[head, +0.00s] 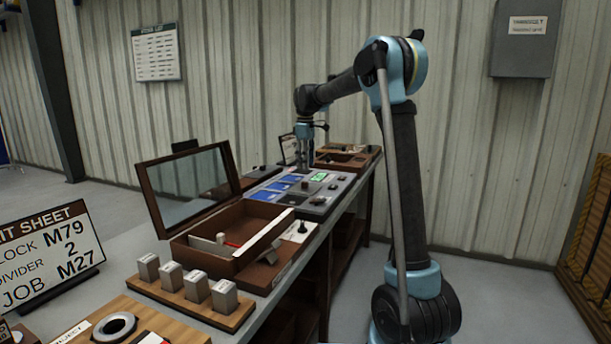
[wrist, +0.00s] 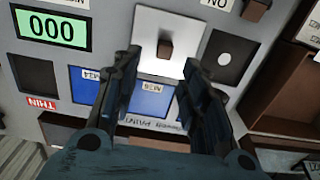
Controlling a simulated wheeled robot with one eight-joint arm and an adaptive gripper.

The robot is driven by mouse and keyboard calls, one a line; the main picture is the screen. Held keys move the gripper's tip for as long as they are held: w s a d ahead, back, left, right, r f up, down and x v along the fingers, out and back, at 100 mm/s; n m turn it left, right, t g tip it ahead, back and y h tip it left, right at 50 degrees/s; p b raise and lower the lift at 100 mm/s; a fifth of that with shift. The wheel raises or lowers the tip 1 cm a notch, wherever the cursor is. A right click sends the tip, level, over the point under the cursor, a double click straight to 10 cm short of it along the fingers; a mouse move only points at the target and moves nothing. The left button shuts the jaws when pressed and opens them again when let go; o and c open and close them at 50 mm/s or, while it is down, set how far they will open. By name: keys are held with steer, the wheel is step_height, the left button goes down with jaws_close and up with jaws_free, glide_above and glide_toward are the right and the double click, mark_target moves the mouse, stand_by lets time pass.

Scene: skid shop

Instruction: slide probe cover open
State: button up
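In the wrist view a pale square plate (wrist: 190,25) with a small brown upright knob (wrist: 166,49) lies on the grey panel (wrist: 110,22); it looks like the probe cover, but no label on it is readable. My gripper (wrist: 162,62) is open, its two dark fingers apart on either side of the knob and slightly short of it. Nothing is held. In the head view my gripper (head: 303,160) points down over the grey panel (head: 318,209); its fingertips are too small to judge there.
The panel has a green display (wrist: 52,28) reading 000, blue labelled patches (wrist: 148,104) and a dark square with a white dot (wrist: 222,60). A brown tray (wrist: 285,95) stands beside it. In the head view an open mirrored box (head: 235,228) and several grey blocks (head: 197,286) are nearer.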

steer(key=shift+r, duration=1.95)
steer(key=s+d+f+m+t, duration=0.1)
steer(key=s+d+f+m, duration=0.15)
steer(key=s+d, duration=0.8)
steer(key=s+d+f+m, duration=0.2)
steer(key=s+d+m, duration=0.35)
steer(key=s, duration=0.75)
steer(key=s+d+f+m, duration=0.3)
steer(key=s+d+f, duration=0.2)
steer(key=s+f, duration=0.5)
steer(key=s+d+f+m+t, duration=0.1)
steer(key=s+d+f, duration=0.4)
steer(key=s+f, duration=0.5)
steer(key=s+m, duration=0.1)
steer(key=s, duration=0.2)
steer(key=shift+f+m, duration=0.15)
steer(key=shift+m, duration=0.25)
